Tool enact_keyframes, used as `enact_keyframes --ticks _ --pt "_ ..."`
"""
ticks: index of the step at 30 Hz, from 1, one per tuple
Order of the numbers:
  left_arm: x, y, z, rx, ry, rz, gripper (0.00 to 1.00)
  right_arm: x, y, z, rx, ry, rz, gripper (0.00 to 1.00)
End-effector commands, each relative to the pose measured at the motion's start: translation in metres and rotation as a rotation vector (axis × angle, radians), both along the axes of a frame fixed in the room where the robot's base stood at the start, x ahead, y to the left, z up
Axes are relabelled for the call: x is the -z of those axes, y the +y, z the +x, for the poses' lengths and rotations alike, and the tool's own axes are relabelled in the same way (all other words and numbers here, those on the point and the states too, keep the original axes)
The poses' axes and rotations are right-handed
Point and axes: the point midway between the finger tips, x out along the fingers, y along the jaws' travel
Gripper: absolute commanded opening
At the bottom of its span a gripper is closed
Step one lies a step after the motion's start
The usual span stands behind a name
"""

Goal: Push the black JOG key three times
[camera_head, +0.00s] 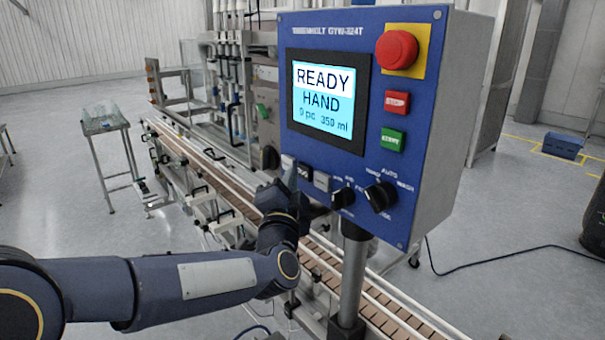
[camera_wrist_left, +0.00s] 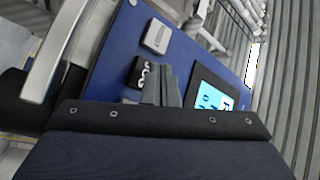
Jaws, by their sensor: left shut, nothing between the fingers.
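The black JOG key (camera_head: 303,171) sits in a row of keys under the screen on the blue control panel (camera_head: 350,165). In the left wrist view the JOG key (camera_wrist_left: 141,73) shows with white lettering, partly covered by my gripper. My left gripper (camera_head: 284,184) is shut and empty, in front of the lower left of the panel. In the left wrist view its fingertips (camera_wrist_left: 168,72) are right beside the JOG key; I cannot tell whether they touch it. My right gripper is not in view.
A pale key (camera_head: 288,162) and a grey key (camera_head: 322,181) flank the JOG key. Black selector knobs (camera_head: 380,197) are at the lower right. The screen (camera_head: 325,95) reads READY, HAND, 0 pc, 350 ml. A red emergency button (camera_head: 397,49) is at the top. A conveyor (camera_head: 225,185) runs behind.

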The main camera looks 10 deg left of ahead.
Motion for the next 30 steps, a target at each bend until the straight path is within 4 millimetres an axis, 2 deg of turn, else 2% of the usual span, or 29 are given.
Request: enact_keyframes --ticks 8,21,30 --pt "0.000 0.001 -0.001 0.000 0.000 0.000 0.00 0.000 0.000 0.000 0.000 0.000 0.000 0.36" --pt "0.000 0.030 -0.030 -0.001 -0.001 0.000 0.00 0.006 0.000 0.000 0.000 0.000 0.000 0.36" --pt "0.000 0.035 -0.036 0.000 0.000 0.000 0.00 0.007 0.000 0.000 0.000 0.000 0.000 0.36"
